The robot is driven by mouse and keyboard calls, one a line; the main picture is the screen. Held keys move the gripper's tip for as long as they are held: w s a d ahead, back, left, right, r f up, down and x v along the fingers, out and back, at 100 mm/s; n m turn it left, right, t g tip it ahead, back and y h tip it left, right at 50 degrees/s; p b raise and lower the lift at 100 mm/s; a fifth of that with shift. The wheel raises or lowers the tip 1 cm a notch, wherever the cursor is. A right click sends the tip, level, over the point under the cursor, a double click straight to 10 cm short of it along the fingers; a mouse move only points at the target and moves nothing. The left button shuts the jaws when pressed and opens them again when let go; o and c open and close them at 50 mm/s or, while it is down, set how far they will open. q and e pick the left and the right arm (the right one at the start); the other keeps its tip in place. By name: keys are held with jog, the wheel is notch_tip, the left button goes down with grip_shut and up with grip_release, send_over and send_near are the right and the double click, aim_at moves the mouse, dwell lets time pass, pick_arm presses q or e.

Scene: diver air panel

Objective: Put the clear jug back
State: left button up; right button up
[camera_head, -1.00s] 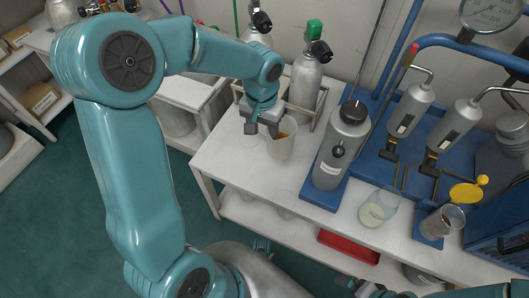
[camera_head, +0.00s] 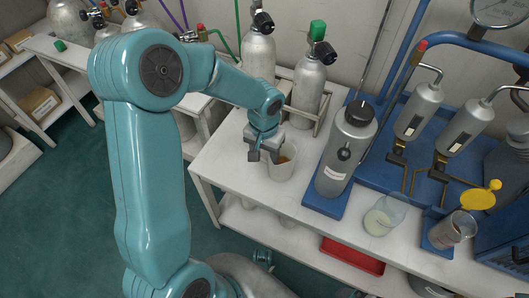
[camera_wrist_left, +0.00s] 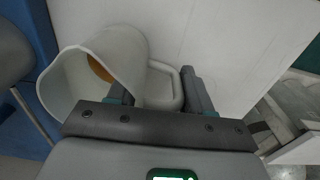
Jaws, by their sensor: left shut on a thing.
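My left gripper (camera_head: 266,150) is shut on the handle of a pale, milky-looking jug (camera_head: 281,163) over the left end of the white bench. The jug is close to upright, with something orange-brown inside. I cannot tell whether its base touches the bench. In the left wrist view the jug (camera_wrist_left: 85,80) has its open mouth at the left, and its handle (camera_wrist_left: 160,87) lies between my fingers. A clear container (camera_head: 384,214) with pale yellowish contents stands apart near the bench's front edge. My right gripper is not in view.
A grey metal bottle (camera_head: 345,150) stands on a blue base right of the jug. Silver gas cylinders (camera_head: 308,85) stand in a rack behind it. A beaker with dark contents (camera_head: 452,229) and a yellow disc (camera_head: 477,199) are at the right. A red tray (camera_head: 352,255) lies on the lower shelf.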

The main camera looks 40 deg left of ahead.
pick_arm(q)
jog(key=o, duration=1.4)
jog(key=shift+c, duration=0.2)
notch_tip(320, 180, up, 12)
jog(key=p, duration=0.4)
jog(key=shift+r, duration=0.15)
jog(key=shift+s, duration=0.1)
